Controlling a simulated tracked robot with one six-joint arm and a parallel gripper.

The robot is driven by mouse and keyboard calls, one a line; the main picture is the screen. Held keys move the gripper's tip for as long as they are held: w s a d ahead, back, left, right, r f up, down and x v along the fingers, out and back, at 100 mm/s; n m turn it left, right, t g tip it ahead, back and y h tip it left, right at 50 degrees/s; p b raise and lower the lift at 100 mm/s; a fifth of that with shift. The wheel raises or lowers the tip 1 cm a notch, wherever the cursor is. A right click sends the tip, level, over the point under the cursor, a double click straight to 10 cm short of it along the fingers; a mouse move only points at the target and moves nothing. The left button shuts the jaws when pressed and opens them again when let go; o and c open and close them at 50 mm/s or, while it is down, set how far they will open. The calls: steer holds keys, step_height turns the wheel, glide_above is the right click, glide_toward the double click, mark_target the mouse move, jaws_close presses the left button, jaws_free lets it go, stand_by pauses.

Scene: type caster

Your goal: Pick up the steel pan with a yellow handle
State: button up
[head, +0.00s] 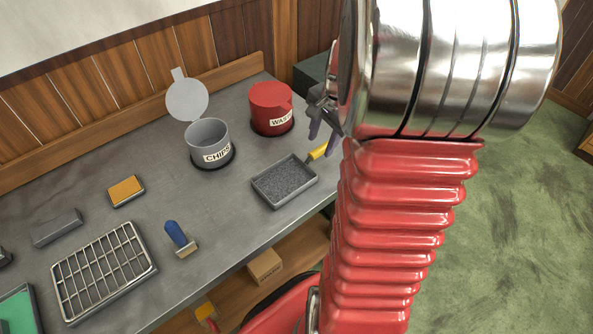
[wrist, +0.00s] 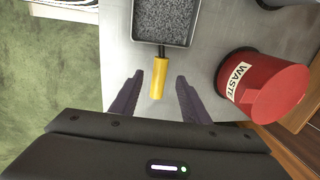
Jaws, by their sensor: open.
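The steel pan (head: 284,184) is a shallow rectangular tray on the grey bench near its front edge, with a speckled grey inside. Its yellow handle (head: 318,152) points to the upper right, toward my gripper (head: 322,122). In the wrist view the pan (wrist: 166,20) is at the top and its yellow handle (wrist: 159,77) points down. My gripper (wrist: 159,98) is open there, with one dark finger on each side of the handle's lower end. No contact shows. How far the fingers are above the handle I cannot tell.
A red WASTE bin (wrist: 262,86) stands close to the right finger in the wrist view. A grey CHIPS can (head: 209,143) with its lid up is behind the pan. A wire rack (head: 104,270) and a blue-handled tool (head: 179,237) lie to the left. The bench edge is close.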

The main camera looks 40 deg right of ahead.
mark_target(319, 149)
steer(key=shift+w+f, duration=0.15)
steer(key=shift+f, duration=0.8)
steer(key=shift+w+f, duration=0.15)
steer(key=shift+f, duration=0.75)
steer(key=shift+c, duration=0.5)
jaws_close()
